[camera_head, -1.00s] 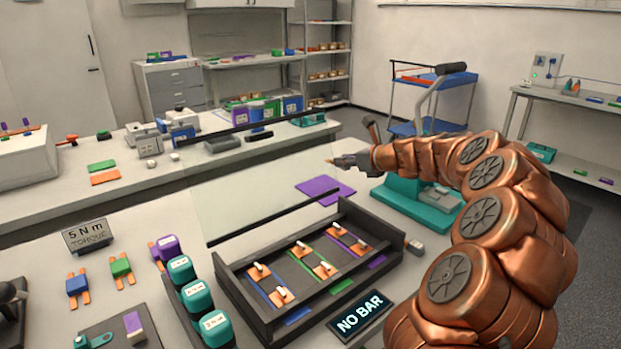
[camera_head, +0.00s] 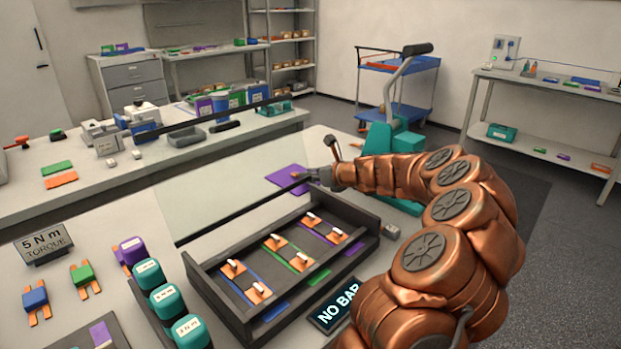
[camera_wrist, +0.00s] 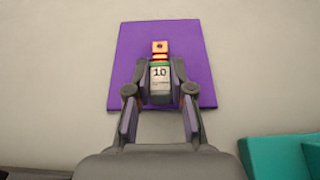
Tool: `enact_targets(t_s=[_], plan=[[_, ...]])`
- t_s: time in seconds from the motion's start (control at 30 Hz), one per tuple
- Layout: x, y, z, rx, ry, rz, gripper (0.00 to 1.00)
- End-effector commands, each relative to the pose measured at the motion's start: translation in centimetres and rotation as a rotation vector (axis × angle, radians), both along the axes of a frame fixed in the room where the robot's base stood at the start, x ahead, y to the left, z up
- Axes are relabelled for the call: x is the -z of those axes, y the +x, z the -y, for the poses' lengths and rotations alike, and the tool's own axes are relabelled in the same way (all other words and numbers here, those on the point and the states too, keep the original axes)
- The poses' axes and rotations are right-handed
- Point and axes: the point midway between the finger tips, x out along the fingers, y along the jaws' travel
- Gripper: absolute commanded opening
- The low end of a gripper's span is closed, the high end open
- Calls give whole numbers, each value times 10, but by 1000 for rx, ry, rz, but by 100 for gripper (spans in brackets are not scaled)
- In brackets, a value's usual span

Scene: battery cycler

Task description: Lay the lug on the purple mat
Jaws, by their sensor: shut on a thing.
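The lug (camera_wrist: 160,48) has a copper end with a hole, an orange band and a grey body marked "10". My gripper (camera_wrist: 161,78) is shut on the grey body, with the copper end pointing away. In the wrist view the lug appears over the middle of the purple mat (camera_wrist: 125,45); I cannot tell whether it touches it. In the head view the purple mat (camera_head: 281,179) lies flat on the bench behind the dark tray, and my gripper (camera_head: 300,176) is at its right part. The lug is only a small orange tip there.
A dark tray (camera_head: 215,283) with copper-coloured parts stands in front of the mat. A clear panel with dark rails (camera_head: 240,217) stands left of the mat. A teal press (camera_head: 385,142) is behind my arm; teal also shows in the wrist view (camera_wrist: 280,158).

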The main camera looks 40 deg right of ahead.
Motion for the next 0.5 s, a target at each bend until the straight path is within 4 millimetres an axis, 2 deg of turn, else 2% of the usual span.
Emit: enact_targets(t_s=[0.07, 0.4, 0.43, 0.5], plan=[[6, 0, 0, 0, 2, 0, 0], [8, 0, 0, 0, 0, 0, 0], [8, 0, 0, 0, -1, 0, 25], [8, 0, 0, 1, -1, 0, 32]])
